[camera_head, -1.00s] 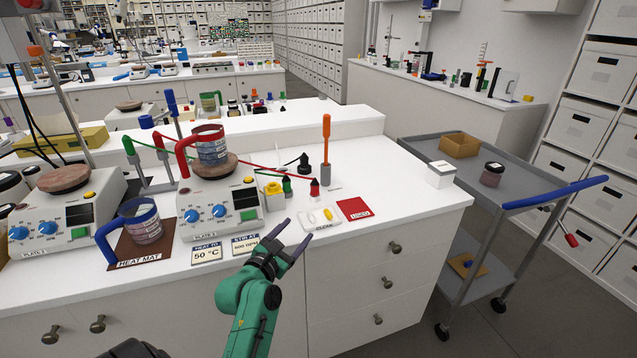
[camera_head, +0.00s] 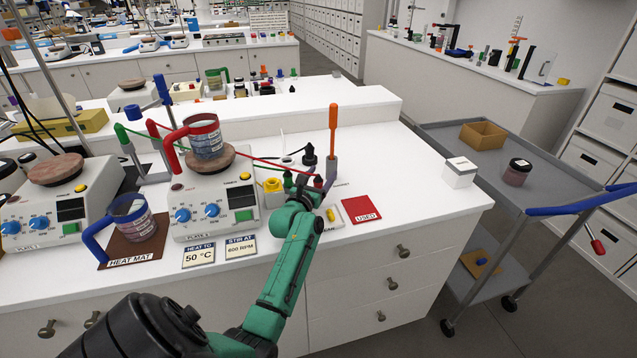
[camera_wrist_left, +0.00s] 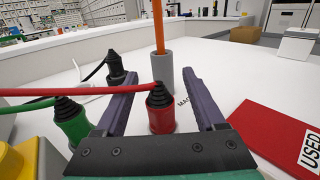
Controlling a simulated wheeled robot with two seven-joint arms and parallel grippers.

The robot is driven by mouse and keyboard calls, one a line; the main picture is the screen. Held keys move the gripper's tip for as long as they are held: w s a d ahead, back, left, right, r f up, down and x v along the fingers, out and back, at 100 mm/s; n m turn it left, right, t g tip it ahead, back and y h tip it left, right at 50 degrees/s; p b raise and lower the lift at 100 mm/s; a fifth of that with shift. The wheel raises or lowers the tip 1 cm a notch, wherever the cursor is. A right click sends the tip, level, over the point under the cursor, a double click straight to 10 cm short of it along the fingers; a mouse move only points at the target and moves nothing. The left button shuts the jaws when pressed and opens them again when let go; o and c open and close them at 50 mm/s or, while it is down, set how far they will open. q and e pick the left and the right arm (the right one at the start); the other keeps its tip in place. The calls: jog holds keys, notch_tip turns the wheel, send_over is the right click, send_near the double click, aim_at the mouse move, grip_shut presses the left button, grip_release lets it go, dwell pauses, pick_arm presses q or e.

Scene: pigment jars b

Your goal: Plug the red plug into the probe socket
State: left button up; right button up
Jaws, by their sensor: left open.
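The red plug (camera_head: 319,181) stands on the white bench with its black ribbed top up, partly hidden by my left gripper (camera_head: 312,184) in the head view. In the left wrist view, the red plug (camera_wrist_left: 160,116) stands between the two purple fingers of my open left gripper (camera_wrist_left: 159,82). A gap shows on its right side; contact on the left cannot be told. A red cable (camera_wrist_left: 75,91) runs left from the plug's top. I cannot make out the probe socket. My right gripper is not in view.
A green plug (camera_wrist_left: 71,122) stands close left of the left finger, a black plug (camera_wrist_left: 115,68) behind. A grey holder with an orange-handled tool (camera_wrist_left: 163,70) stands just beyond the red plug. A red USED card (camera_wrist_left: 275,130) lies right. Plate 2 (camera_head: 214,205) is at left.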

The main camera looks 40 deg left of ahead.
pick_arm(q)
jog(key=shift+w+a, duration=0.15)
jog(key=shift+w, duration=0.3)
jog(key=shift+w+a+f, duration=0.1)
jog(key=shift+c, duration=1.3)
grip_shut()
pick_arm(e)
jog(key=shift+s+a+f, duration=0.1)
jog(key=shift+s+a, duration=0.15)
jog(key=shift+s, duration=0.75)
